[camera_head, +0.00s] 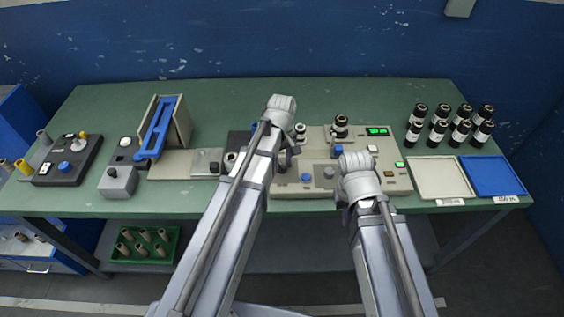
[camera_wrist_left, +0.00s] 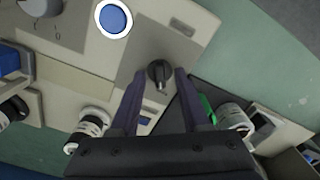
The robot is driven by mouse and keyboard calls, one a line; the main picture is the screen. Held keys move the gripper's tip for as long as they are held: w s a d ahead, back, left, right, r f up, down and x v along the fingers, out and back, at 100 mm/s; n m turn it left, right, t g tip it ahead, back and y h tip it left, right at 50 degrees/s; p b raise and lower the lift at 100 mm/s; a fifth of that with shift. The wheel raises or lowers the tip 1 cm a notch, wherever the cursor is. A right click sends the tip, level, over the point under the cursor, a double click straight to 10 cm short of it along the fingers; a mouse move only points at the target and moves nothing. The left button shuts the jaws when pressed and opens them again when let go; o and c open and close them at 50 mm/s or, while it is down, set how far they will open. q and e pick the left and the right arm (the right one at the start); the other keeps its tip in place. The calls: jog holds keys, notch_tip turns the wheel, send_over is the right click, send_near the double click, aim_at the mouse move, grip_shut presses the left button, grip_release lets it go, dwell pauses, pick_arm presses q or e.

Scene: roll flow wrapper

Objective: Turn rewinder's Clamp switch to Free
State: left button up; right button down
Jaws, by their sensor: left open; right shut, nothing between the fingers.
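The rewinder (camera_head: 312,186) is a beige machine on the green bench, with a blue button (camera_head: 305,177) and a grey knob (camera_head: 328,172) along its front. In the left wrist view, a dark rotary switch (camera_wrist_left: 158,70) sits on a grey plate beside the white-ringed blue button; its lettering is unreadable. My left gripper (camera_wrist_left: 160,80) is open, with one finger on either side of this switch; I cannot tell whether they touch it. In the head view my left gripper (camera_head: 287,155) is partly hidden by its arm. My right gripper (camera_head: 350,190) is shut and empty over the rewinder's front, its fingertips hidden.
Several black-and-white rolls (camera_head: 460,132) stand at the right, behind a white tray (camera_head: 440,178) and a blue tray (camera_head: 492,176). A green display (camera_head: 377,131) is at the rewinder's back right. Other machines (camera_head: 68,162) fill the left. The bench's back strip is clear.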

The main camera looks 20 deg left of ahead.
aim_at(282, 166)
pick_arm(q)
jog(key=shift+r+p, duration=3.85)
jog(key=shift+r, duration=0.1)
jog(key=shift+f, duration=0.1)
jog(key=s+d+m+y, duration=0.1)
jog(key=s+d+m, duration=0.9)
jog(key=s+m, duration=0.3)
jog(key=shift+s+d, duration=0.2)
jog(key=shift+s, duration=0.7)
